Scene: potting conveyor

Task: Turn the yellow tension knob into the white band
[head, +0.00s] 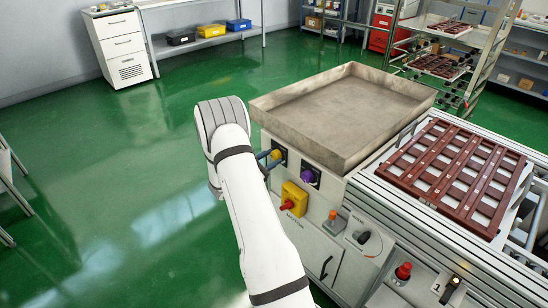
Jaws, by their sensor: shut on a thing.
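The yellow tension knob (277,155) sits on a dark plate on the front panel of the conveyor cabinet, just below the metal tray. My white arm reaches up from the bottom of the head view. My gripper (270,157) shows only as a small piece beside the arm, at the knob, and is shut on it. The arm's wrist hides most of the gripper. I cannot make out the white band or the knob's pointer at this size.
A purple knob (309,175) sits close to the right of the yellow one. Below are a yellow-and-red switch (293,199), an orange button (332,215) and a red button (403,271). The metal tray (345,120) overhangs the panel. Green floor (110,150) is open at left.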

